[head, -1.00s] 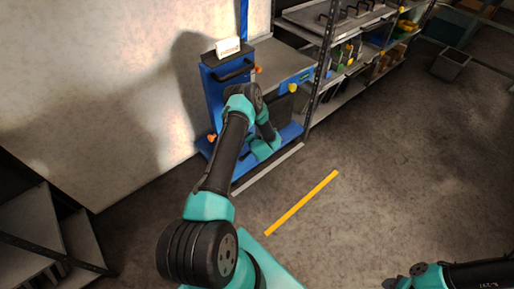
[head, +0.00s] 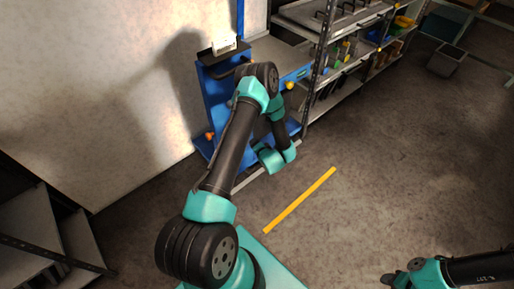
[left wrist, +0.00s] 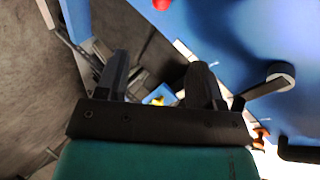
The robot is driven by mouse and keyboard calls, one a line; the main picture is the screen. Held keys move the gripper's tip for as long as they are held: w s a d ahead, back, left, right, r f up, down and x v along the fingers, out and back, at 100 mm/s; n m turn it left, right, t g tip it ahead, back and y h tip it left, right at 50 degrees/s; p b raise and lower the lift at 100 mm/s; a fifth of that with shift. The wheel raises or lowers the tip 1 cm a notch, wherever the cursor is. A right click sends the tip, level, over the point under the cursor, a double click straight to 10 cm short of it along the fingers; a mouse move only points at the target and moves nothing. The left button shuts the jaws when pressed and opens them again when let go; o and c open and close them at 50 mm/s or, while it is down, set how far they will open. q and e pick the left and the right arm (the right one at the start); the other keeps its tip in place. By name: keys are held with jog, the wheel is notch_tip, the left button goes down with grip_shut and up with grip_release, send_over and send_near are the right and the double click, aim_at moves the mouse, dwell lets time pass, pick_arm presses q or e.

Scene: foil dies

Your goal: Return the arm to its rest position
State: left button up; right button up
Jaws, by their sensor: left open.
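My left arm, black and teal, reaches up from the bottom of the head view and bends down in front of the blue cart (head: 219,105). My left gripper (left wrist: 158,78) shows in the left wrist view with its two dark fingers apart and nothing between them. In the head view I cannot make out its fingers. The blue surface of the cart (left wrist: 235,40) fills the upper right of the left wrist view. Part of my right arm shows at the bottom right of the head view; its gripper cannot be made out.
A metal shelf rack (head: 320,90) with bins and parts stands right of the cart. A white box (head: 224,45) sits on the cart's top. A yellow floor strip (head: 300,200) lies on open floor. Grey steps (head: 45,235) stand at lower left.

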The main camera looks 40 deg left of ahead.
pick_arm(q)
jog(key=shift+d, duration=0.1)
dwell(0.4)
jog(key=s+d+r+n+t+h, duration=0.1)
jog(key=d+h, duration=0.4)
jog(key=d, duration=0.3)
jog(key=s+d+r+h, duration=0.1)
jog(key=s+d+h, duration=0.1)
jog(key=d+h, duration=0.5)
jog(key=s+d+r+n+g+h, duration=0.1)
jog(key=s+d+r+g+h, duration=0.2)
jog(key=s+d, duration=0.8)
jog(key=shift+s+d+r+g, duration=0.35)
jog(key=shift+d+r+g, duration=0.15)
jog(key=shift+r+g, duration=0.5)
jog(key=shift+f, duration=0.15)
